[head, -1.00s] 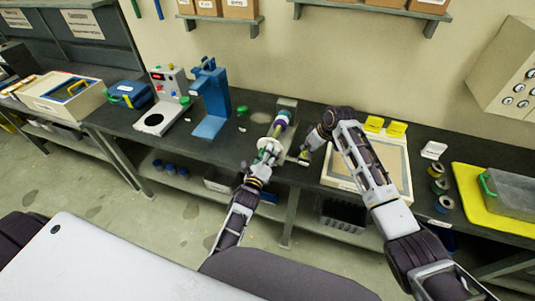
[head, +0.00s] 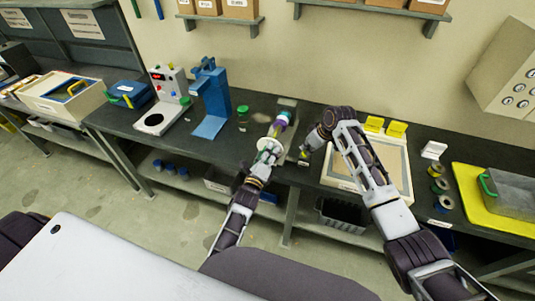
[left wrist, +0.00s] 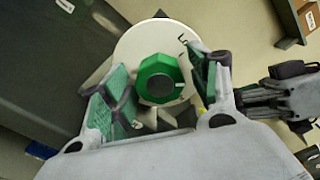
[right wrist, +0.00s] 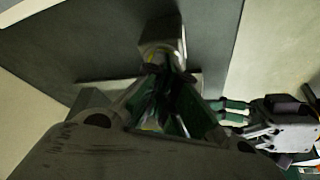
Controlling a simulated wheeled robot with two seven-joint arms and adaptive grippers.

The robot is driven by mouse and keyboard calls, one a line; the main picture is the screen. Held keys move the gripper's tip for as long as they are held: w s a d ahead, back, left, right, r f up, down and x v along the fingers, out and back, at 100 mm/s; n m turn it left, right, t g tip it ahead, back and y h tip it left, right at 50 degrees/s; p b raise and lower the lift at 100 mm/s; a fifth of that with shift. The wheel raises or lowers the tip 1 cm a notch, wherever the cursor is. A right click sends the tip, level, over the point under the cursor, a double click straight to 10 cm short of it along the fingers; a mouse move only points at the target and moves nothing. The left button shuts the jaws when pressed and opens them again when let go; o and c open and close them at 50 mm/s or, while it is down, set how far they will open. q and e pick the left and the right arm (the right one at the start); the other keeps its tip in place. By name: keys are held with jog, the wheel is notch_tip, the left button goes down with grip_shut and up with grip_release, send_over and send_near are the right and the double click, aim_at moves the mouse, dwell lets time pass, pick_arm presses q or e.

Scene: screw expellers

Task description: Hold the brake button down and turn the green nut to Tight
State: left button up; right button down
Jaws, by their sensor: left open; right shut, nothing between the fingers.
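The green nut (left wrist: 160,78) sits in front of a white dial disc (left wrist: 135,45) with dark lettering, partly covered. My left gripper (left wrist: 160,95) is open, one finger on each side of the nut, with visible gaps. In the head view my left gripper (head: 268,157) is at the disc's front. The screw expeller's coloured barrel (head: 281,122) extends behind the disc. My right gripper (head: 304,157) is shut and empty to the right of it. In the right wrist view its fingertips (right wrist: 162,75) are at a grey block (right wrist: 160,45). I cannot make out the brake button.
A blue stand (head: 210,105) and a grey machine (head: 165,100) are to the left on the dark bench. A green-capped jar (head: 243,115) is behind my left gripper. A framed tray (head: 385,165) is right of my right gripper. My two grippers are close together.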

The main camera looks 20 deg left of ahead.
pick_arm(q)
jog(key=n, duration=0.6)
jog(key=shift+c, duration=0.4)
jog(key=c, duration=0.7)
jog(key=shift+c, duration=0.2)
